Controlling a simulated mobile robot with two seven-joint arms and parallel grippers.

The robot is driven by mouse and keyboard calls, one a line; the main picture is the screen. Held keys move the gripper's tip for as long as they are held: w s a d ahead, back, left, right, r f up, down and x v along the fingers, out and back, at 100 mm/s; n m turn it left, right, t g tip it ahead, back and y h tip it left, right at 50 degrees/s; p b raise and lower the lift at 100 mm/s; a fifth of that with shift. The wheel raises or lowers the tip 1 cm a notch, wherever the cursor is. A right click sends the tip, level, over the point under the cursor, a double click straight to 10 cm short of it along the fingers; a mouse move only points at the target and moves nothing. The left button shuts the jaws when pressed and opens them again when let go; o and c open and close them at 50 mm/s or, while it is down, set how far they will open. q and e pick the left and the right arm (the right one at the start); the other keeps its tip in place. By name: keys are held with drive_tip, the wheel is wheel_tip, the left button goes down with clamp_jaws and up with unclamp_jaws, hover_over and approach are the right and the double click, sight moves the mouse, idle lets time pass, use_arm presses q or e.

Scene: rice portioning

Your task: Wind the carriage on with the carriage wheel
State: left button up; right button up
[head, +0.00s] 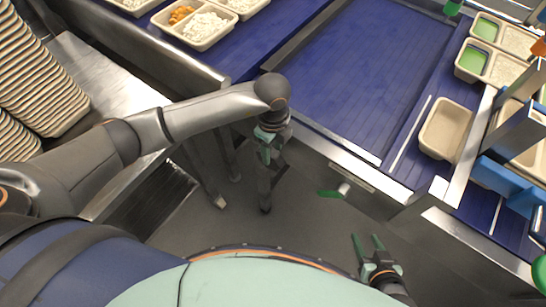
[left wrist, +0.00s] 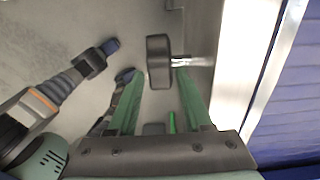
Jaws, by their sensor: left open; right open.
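A dark wheel (left wrist: 158,62) stands out on a metal shaft from the side of the conveyor frame in the left wrist view. A green disc-like part (head: 328,194) on a short pale shaft shows edge-on in the head view. I cannot tell which of the two is the carriage wheel, nor pick out the carriage with certainty. My left gripper (head: 266,155) points down beside the conveyor. Its open fingers (left wrist: 160,103) lie on either side of the dark wheel in the picture, with nothing held. My right gripper (head: 368,243) is open and empty, low at the front.
The blue conveyor (head: 355,75) has a metal edge along my side. An empty beige tray (head: 443,128) stands at right near a blue-and-metal frame (head: 510,172). Filled trays (head: 196,27) are at the top. Stacked trays (head: 35,75) stand at left. Open floor lies below the grippers.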

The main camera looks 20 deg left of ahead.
sight(273, 161)
use_arm(q)
wheel_tip(273, 161, down, 6)
drive_tip(key=shift+r, duration=0.1)
drive_tip(key=shift+c, duration=0.3)
clamp_jaws()
